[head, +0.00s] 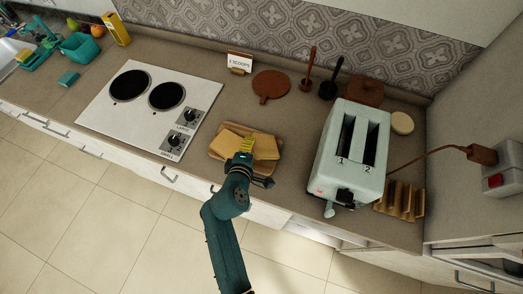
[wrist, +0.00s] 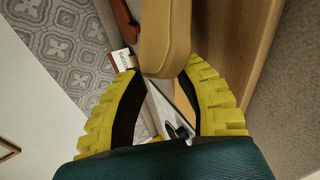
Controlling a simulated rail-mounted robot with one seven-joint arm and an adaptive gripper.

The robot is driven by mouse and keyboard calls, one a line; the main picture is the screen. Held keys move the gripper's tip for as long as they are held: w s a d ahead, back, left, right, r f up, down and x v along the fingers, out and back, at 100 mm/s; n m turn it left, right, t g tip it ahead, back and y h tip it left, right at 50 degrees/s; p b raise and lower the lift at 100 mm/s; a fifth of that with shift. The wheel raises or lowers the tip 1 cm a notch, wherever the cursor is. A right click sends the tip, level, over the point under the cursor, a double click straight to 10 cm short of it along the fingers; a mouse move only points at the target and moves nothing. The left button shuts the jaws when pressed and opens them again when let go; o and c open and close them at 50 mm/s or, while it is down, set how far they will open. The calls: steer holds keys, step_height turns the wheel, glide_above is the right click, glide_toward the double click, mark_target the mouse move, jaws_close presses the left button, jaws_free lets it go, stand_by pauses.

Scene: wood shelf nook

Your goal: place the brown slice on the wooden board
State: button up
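The wooden board (head: 216,155) lies on the counter between the hob and the toaster. Tan-brown bread shows over it on both sides of my fingers; I cannot tell whether this is one slice or two. My gripper (head: 246,147) is over the board, coming from the front. In the wrist view my yellow fingertips (wrist: 163,70) meet both sides of a brown slice (wrist: 165,38), which fills the gap between them. The board (wrist: 235,35) shows to the right of the slice there. My fingers hide part of the bread in the head view.
The pale toaster (head: 350,150) stands close on the right, with a wooden rack (head: 400,201) beside it. The white hob (head: 120,113) is on the left. A round brown board (head: 270,84) and a small sign (head: 239,61) are behind. Some counter is clear around the wooden board.

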steer(key=p+v, duration=0.5)
steer(key=v, duration=0.3)
steer(key=shift+p, duration=0.35)
step_height(320, 180, up, 7)
steer(key=s+p, duration=0.2)
steer(key=p, duration=0.5)
steer(key=shift+s+a+r, duration=0.2)
steer(key=shift+s+a, duration=0.05)
steer(key=shift+s, duration=0.05)
